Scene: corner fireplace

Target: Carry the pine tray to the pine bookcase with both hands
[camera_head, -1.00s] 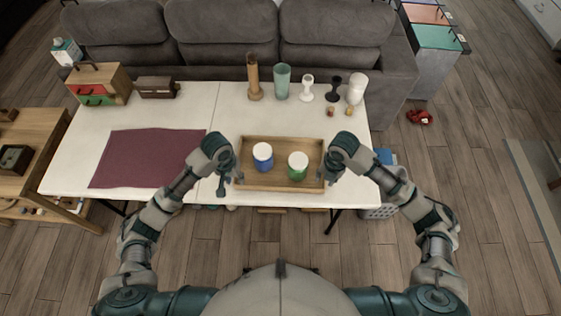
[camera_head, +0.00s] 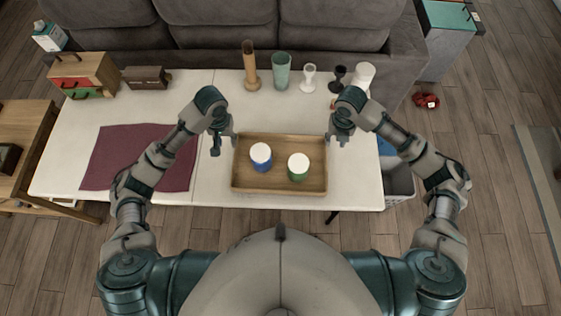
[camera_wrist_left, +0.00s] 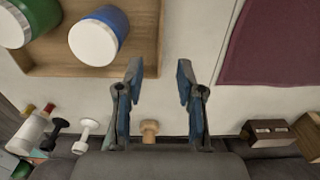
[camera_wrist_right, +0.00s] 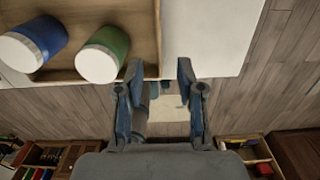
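The pine tray (camera_head: 240,178) lies flat on the white table near its front edge. It holds a blue jar (camera_head: 261,158) and a green jar (camera_head: 298,168), both upright with white lids. My left gripper (camera_head: 222,143) is beside the tray's left end, open and empty; its spread fingers show in the left wrist view (camera_wrist_left: 160,75). My right gripper (camera_head: 337,134) is at the tray's far right corner, and the right wrist view shows it open and empty (camera_wrist_right: 160,75). Neither gripper holds the tray. I cannot make out the pine bookcase for sure.
A maroon mat (camera_head: 140,155) covers the table's left part. A wooden vase (camera_head: 250,65), a green glass (camera_head: 281,70) and goblets stand behind the tray. A grey sofa (camera_head: 240,35) backs the table. A wooden unit (camera_head: 25,125) stands left, a basket (camera_head: 398,185) right.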

